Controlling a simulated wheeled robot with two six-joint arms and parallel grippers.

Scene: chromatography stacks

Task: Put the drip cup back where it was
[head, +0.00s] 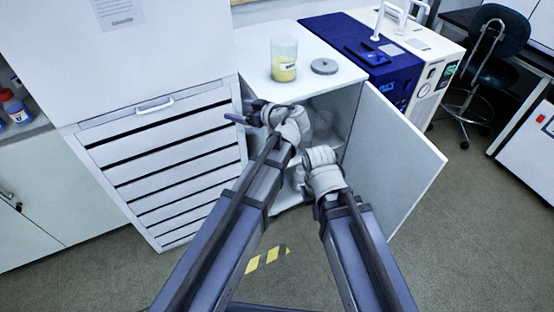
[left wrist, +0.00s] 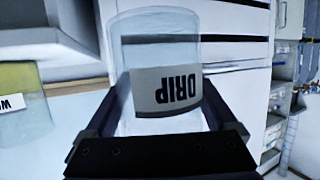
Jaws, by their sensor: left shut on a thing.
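The drip cup (left wrist: 165,75) is a clear cup with a pale band lettered DRIP, which appears upside down in the left wrist view. It sits between the dark fingers of my left gripper (left wrist: 160,140), which is shut on it. In the head view my left gripper (head: 243,113) is at the front left of the open cabinet, beside the drawer unit; I cannot make out the cup there. My right gripper (head: 322,160) is in front of the cabinet opening, and its fingers cannot be made out.
A beaker of yellow liquid (head: 284,62) and a grey ring (head: 324,66) stand on the white cabinet top (head: 262,38). The cabinet door (head: 392,165) is swung open to the right. A white drawer unit (head: 165,165) stands left. Blue and white equipment (head: 372,58) stands behind right.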

